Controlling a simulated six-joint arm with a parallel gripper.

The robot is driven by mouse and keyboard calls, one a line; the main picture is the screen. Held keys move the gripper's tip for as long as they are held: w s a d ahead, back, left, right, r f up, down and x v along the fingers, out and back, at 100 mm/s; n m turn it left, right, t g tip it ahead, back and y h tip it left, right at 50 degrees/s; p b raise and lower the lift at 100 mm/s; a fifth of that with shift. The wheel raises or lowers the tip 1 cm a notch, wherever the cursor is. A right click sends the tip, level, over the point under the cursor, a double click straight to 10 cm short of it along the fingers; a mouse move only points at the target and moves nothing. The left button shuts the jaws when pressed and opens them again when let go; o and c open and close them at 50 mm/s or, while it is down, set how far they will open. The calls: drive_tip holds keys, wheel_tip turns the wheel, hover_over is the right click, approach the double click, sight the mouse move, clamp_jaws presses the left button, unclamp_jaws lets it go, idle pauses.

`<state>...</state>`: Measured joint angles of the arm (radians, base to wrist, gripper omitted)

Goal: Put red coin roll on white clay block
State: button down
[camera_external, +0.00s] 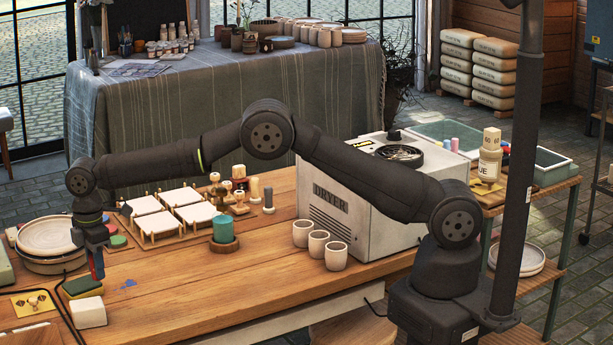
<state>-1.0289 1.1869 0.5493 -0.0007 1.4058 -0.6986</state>
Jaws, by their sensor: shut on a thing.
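My gripper (96,258) is at the left end of the wooden table, pointing down. It is shut on the red coin roll (98,266), a small upright red piece partly hidden by the fingers. The white clay block (88,313) lies on the table at the front left, lower in the picture than the gripper. The roll's lower end shows just above a green and yellow sponge-like block (82,287), behind the white block. I cannot tell whether the roll touches the sponge-like block.
Stacked plates (48,236) stand left of the gripper, with red and green discs (117,241) to its right. A small blue piece (127,284) lies nearby. A rack with white tiles (157,225), a teal cylinder (223,229), white cups (318,243) and a dryer (335,215) stand farther right.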

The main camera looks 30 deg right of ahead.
sight(98, 300)
drive_tip(key=shift+s+a+f, duration=0.3)
drive_tip(key=shift+a+f, duration=0.1)
drive_tip(key=shift+a, duration=0.2)
drive_tip(key=shift+f, duration=2)
drive_tip(key=shift+f, duration=0.1)
drive_tip(key=c, duration=1.2)
unclamp_jaws()
drive_tip(key=shift+f, duration=0.1)
drive_tip(key=shift+o, duration=0.2)
wheel_tip(98, 300, up, 12)
drive_tip(key=shift+r, duration=0.2)
